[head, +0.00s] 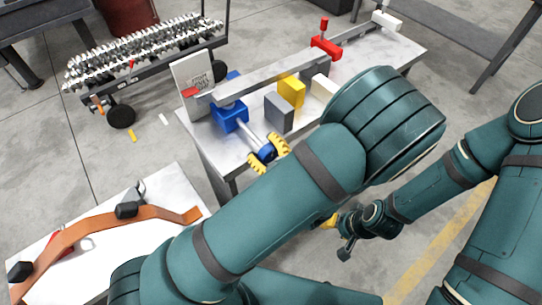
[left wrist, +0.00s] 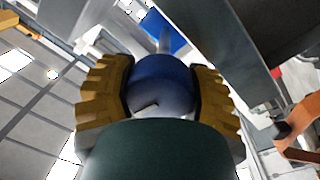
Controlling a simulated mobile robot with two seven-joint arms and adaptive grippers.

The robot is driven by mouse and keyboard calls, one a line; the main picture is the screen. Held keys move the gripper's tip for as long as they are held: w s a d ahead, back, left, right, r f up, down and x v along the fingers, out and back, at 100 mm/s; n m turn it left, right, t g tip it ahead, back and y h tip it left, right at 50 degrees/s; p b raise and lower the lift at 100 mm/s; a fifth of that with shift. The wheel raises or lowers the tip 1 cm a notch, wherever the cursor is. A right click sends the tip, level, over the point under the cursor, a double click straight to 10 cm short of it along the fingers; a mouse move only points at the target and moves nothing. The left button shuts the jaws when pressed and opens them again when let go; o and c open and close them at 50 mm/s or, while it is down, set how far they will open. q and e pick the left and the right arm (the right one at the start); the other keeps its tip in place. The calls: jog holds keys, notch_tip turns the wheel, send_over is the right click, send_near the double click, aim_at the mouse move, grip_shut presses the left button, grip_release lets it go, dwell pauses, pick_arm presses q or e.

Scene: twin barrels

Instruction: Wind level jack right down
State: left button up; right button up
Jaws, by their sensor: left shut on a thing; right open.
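A blue jack (head: 230,115) stands on the workbench (head: 385,60) under the left end of a long grey beam (head: 275,78). A pale shaft runs from the jack toward me to a round blue knob (head: 266,153). My left gripper (head: 270,155) is shut on this knob, with yellow fingers on either side. In the left wrist view the knob (left wrist: 160,85) sits between both yellow finger pads, with part of the blue jack (left wrist: 168,32) behind it. My right gripper (head: 338,236) hangs low in front of the bench, open and partly hidden by my left arm.
Yellow (head: 291,91) and grey (head: 279,112) blocks stand close beside the jack. A red clamp-like part (head: 326,46) is near the beam's far end. A white card (head: 193,85) stands behind the jack. A white table (head: 160,195) with an orange curved strip (head: 100,222) is at left.

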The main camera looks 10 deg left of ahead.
pick_arm(q)
jog(key=o, duration=0.8)
jog(key=shift+n, duration=0.5)
jog(key=shift+c, duration=0.2)
jog(key=o, duration=0.4)
jog(key=shift+s, duration=0.1)
jog(key=v, duration=0.7)
jog(key=shift+d+r, duration=0.1)
jog(key=shift+w, duration=0.25)
